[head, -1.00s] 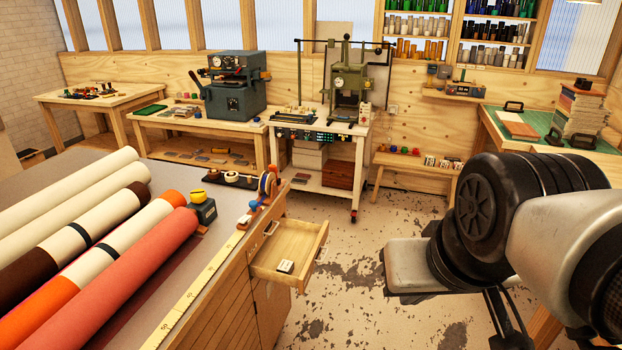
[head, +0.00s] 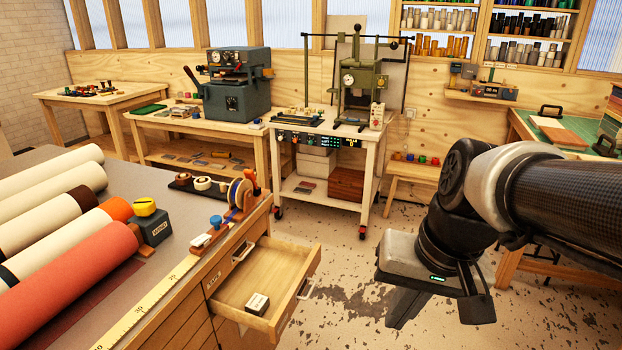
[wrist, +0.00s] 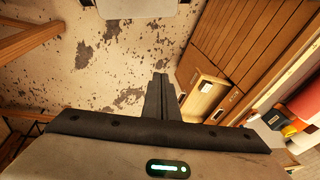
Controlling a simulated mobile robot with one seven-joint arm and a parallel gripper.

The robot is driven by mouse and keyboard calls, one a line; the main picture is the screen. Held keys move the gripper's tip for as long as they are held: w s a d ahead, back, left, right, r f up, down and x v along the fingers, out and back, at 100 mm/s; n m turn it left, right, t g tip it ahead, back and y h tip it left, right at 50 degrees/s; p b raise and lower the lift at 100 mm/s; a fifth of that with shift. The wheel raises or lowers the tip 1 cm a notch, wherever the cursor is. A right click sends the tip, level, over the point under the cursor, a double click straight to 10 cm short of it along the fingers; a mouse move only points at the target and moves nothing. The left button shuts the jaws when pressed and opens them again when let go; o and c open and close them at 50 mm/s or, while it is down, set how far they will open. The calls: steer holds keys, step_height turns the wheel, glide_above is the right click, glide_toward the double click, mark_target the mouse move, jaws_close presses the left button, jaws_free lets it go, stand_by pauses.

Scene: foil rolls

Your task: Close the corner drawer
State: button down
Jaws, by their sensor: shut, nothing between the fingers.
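The corner drawer (head: 262,282) is pulled out from the corner of the big workbench, below its top. It is light wood and holds a small box with a white label (head: 257,304). The drawer also shows in the wrist view (wrist: 203,98), to the right of my fingers. My gripper (head: 398,312) is to the right of the drawer, pointing down, apart from it with bare floor between. In the wrist view my gripper's fingers (wrist: 160,85) are together and hold nothing.
The workbench (head: 165,275) carries several fabric rolls (head: 60,285), a yellow-topped device (head: 149,220), a ruler strip and a tape dispenser. A white wheeled cart (head: 330,195) with a press stands behind. Worn floor (head: 350,265) is clear between the drawer and my arm.

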mark_target(221, 308)
steer(key=w+a+f+m+t+y, duration=0.1)
steer(key=w+a+f+m+y, duration=0.1)
steer(key=w+f+m+y, duration=0.45)
steer(key=w+a+f+m+t+y, duration=0.15)
steer(key=f+m+y, duration=0.4)
steer(key=f, duration=0.85)
steer(key=w+a+f+m+t+y, duration=0.25)
steer(key=w+f+m, duration=0.25)
steer(key=f+m, duration=0.45)
steer(key=shift+n+g+y, duration=0.45)
steer(key=shift+n+g, duration=0.05)
steer(key=shift+n, duration=0.15)
steer(key=x, duration=0.4)
steer(key=f+x, duration=0.1)
steer(key=x, duration=0.8)
steer(key=shift+f, duration=0.25)
steer(key=b+x, duration=0.3)
steer(key=x, duration=1.7)
steer(key=shift+a+f, duration=0.1)
steer(key=shift+a, duration=0.1)
steer(key=shift+w, duration=0.1)
steer(key=shift+a+r, duration=0.1)
steer(key=shift+r, duration=0.2)
